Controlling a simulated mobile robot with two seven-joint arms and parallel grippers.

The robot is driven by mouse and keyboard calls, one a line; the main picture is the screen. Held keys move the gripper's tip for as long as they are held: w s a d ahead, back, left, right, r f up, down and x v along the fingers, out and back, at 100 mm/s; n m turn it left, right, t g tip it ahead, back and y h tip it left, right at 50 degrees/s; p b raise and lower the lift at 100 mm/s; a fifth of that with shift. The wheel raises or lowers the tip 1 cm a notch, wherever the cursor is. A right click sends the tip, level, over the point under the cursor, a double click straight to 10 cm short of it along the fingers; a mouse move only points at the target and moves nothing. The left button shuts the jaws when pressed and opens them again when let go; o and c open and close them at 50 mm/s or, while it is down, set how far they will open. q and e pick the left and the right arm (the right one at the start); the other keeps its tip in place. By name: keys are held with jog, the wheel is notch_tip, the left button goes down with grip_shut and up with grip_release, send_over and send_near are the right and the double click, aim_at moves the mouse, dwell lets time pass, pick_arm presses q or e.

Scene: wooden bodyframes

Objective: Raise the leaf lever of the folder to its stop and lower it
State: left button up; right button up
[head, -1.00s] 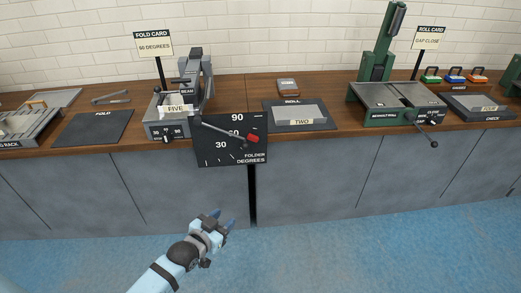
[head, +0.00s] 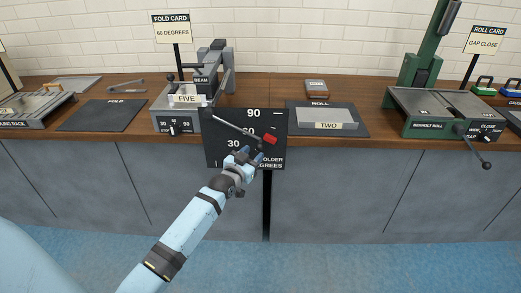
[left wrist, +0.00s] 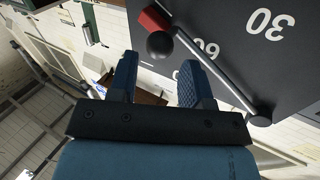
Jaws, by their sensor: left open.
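The folder (head: 176,121) stands on the bench left of centre, with a plate marked FIVE (head: 187,99) at its beam. Its leaf lever (head: 235,127) slants down to the right across the black degrees board (head: 219,151) and ends in a red grip (head: 270,138). My left gripper (head: 250,154) is open and empty, just below and left of the red grip. In the left wrist view, the red grip (left wrist: 152,20) and a dark ball (left wrist: 160,45) lie beyond the open fingers (left wrist: 157,80), apart from them. My right gripper is not in view.
A fold card (head: 172,30) reads 60 degrees. To the right are a mat with the plate TWO (head: 328,119) and the green roll machine (head: 440,108). A dark mat (head: 103,115) lies left of the folder. The floor before the cabinets is clear.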

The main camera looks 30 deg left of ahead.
aim_at(260, 147)
pick_arm(q)
jog(key=w, duration=0.5)
jog(key=shift+w+a+b, duration=0.15)
jog(key=shift+b, duration=0.2)
jog(key=shift+f, duration=0.1)
grip_shut()
